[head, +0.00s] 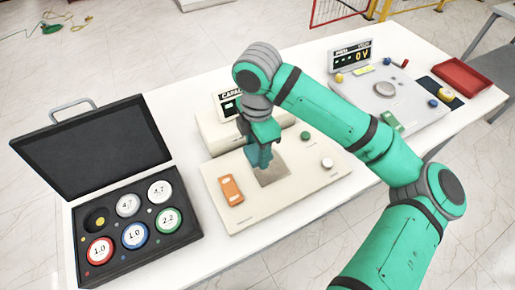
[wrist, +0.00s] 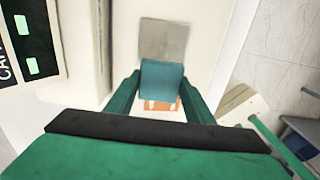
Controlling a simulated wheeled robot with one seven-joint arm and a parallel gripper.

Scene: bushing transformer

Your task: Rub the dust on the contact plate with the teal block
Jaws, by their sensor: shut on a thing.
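My gripper (head: 261,149) is shut on the teal block. In the wrist view the teal block (wrist: 162,80) sits between the two fingers. The contact plate (head: 272,174) is a grey-brown square on the beige panel (head: 240,215). It also shows in the wrist view (wrist: 163,38), just beyond the block, whose edge covers part of it. In the head view the gripper is over the plate's far left part. I cannot tell whether the block touches the plate. No distinct dust patch can be made out.
An orange block (head: 231,190) lies on the panel left of the plate. A white knob (head: 327,163) and a green knob (head: 305,135) stand to the right. An open black case (head: 187,236) with round weight-like discs is at left. A red tray (head: 462,77) is at far right.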

